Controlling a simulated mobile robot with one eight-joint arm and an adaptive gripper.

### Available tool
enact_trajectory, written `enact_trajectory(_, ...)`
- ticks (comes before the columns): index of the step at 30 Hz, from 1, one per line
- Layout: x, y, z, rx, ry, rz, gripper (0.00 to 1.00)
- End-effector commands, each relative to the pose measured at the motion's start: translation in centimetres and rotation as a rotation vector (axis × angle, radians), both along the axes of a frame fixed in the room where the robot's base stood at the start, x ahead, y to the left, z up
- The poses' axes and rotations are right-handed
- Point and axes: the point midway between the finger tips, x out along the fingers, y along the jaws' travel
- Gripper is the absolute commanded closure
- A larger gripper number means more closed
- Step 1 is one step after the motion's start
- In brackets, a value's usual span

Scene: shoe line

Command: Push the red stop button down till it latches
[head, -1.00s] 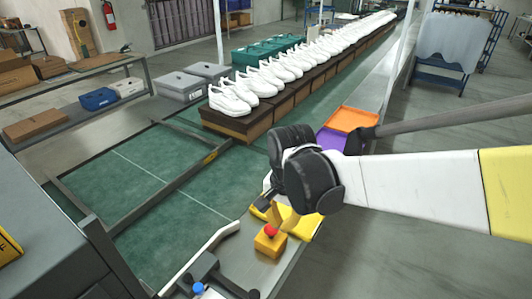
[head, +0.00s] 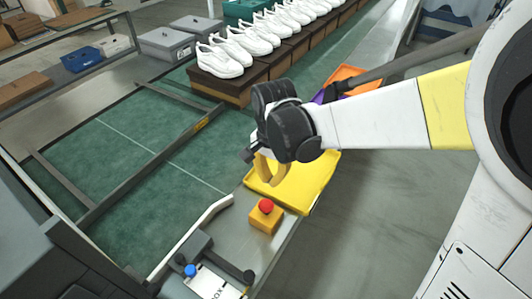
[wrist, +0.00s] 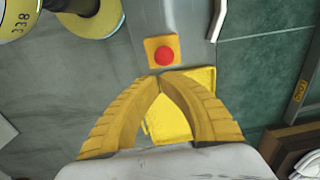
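The red stop button (head: 266,206) is a domed cap on a small yellow-orange box (head: 265,221) on the grey ledge beside the green belt. In the wrist view the button (wrist: 165,56) lies just beyond my fingertips, slightly right of centre. My gripper (head: 269,182) has curved yellow fingers and hangs above the yellow tray, behind the button in the head view. In the wrist view its fingertips (wrist: 160,80) meet, with nothing seen between them. The fingers look apart from the button, and the cap is uncovered. Whether it is latched cannot be told.
The yellow tray (head: 313,190) lies beside the button box, under my gripper. A white guide rail (head: 205,224) and a panel with a blue knob (head: 190,270) stand to the left. White shoes (head: 220,60) line the conveyor behind. Yellow-rimmed round parts (wrist: 90,15) show in the wrist view.

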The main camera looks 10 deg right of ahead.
Motion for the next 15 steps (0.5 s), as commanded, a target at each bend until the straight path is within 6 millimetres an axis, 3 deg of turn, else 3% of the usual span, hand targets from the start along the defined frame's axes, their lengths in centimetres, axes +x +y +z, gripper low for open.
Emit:
enact_trajectory(6, 0.2, 0.0, -5.3, 0.0, 0.0, 0.0, 1.0)
enact_trajectory(15, 0.4, 0.0, -10.5, 0.0, 0.0, 0.0, 1.0)
